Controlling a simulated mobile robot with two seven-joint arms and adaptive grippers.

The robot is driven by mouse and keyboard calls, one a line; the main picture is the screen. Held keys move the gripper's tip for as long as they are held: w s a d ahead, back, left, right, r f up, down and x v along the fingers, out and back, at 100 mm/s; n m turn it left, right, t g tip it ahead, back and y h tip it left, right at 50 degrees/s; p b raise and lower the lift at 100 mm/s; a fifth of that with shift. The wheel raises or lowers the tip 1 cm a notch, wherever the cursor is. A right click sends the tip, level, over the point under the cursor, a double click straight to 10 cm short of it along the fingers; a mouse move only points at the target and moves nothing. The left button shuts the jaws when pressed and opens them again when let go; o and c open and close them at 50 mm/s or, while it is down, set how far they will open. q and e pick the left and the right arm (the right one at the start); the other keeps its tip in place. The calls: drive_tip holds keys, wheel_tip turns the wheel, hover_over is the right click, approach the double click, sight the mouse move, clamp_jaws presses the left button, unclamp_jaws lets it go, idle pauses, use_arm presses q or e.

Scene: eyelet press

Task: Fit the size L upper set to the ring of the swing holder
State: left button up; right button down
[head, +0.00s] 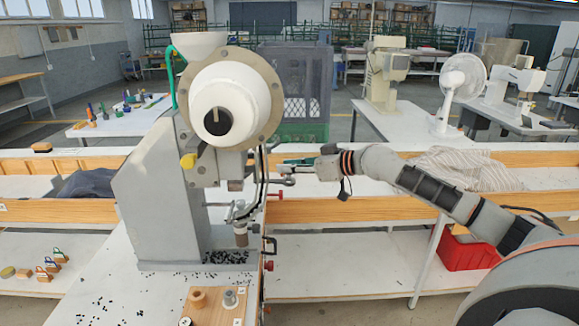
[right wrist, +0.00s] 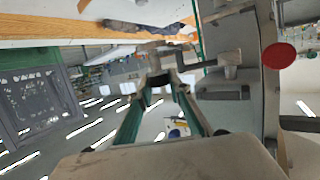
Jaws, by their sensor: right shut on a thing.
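The pale grey eyelet press (head: 160,205) stands at left centre in the head view. My right gripper (head: 288,166) is just right of the press head, its teal fingers pointing left. In the right wrist view its fingertips (right wrist: 160,84) close on a small grey metal part (right wrist: 163,60) in line with a bar (right wrist: 215,57) running to the press; this may be the swing holder, but I cannot tell surely. A wooden board (head: 212,318) in front of the press bears a tan round piece (head: 198,298) and a grey one (head: 230,298). I cannot tell which is the size L upper set. My left gripper is not in view.
Small black bits (head: 228,257) lie on the press base and the white table. Red knobs (head: 268,266) stick out along the press's right side. A wooden-edged bench (head: 370,208) runs behind, with a striped cloth (head: 465,168). A red crate (head: 465,252) sits below it.

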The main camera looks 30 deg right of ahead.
drive_tip(key=shift+f+b, duration=0.8)
drive_tip(key=shift+f, duration=0.5)
drive_tip(key=c, duration=1.8)
unclamp_jaws()
drive_tip(key=shift+r, duration=0.15)
drive_tip(key=shift+r+p, duration=0.9)
drive_tip(key=shift+r, duration=1.45)
